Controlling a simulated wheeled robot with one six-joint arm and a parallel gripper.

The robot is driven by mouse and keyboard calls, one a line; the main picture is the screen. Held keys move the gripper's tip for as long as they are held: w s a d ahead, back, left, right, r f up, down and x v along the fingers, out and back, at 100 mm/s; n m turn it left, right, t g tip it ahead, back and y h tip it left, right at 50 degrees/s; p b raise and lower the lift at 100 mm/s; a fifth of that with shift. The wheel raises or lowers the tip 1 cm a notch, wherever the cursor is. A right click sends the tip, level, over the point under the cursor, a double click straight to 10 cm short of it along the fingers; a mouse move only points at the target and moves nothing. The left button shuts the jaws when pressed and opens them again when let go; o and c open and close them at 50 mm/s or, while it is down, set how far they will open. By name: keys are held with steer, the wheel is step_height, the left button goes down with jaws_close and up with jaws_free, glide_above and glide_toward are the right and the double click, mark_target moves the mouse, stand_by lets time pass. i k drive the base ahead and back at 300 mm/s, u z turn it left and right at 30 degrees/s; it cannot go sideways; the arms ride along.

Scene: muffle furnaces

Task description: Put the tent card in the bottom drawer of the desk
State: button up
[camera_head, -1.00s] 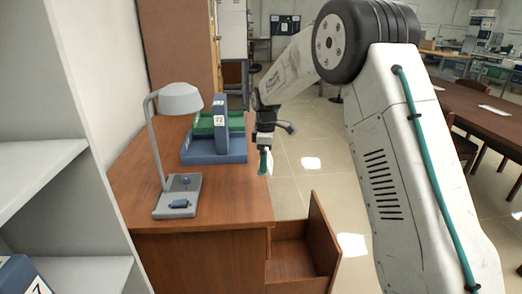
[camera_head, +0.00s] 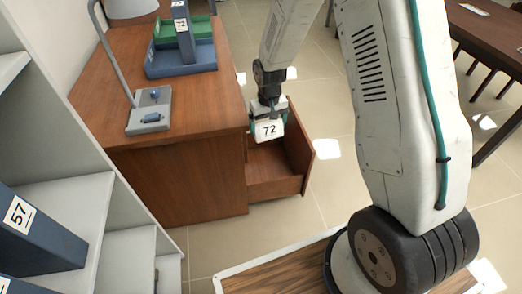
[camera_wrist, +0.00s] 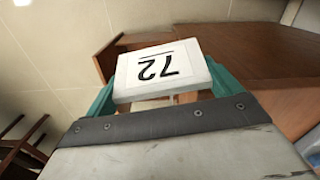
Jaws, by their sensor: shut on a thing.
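The tent card (camera_head: 267,130) is white with a black "72" on it. My gripper (camera_head: 268,120) is shut on it, with teal fingers at its two sides. The card also fills the middle of the wrist view (camera_wrist: 160,72). The wooden desk (camera_head: 190,95) stands left of centre. Its bottom drawer (camera_head: 290,183) is pulled out to the right of the desk. In the head view the card is in front of the drawer's upper part and appears above it. I cannot tell its exact height. Part of the drawer's inside is hidden behind the card and gripper.
A desk lamp (camera_head: 149,112) and a blue tray (camera_head: 200,62) holding a green tray and a blue binder stand on the desk. Shelves with a blue binder (camera_head: 40,235) are at the left. A dark table (camera_head: 490,35) is at the right. Tiled floor lies clear beyond the drawer.

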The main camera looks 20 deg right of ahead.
mark_target(270, 169)
steer(key=z, duration=0.35)
steer(key=i, duration=1.5)
steer(key=u, duration=0.05)
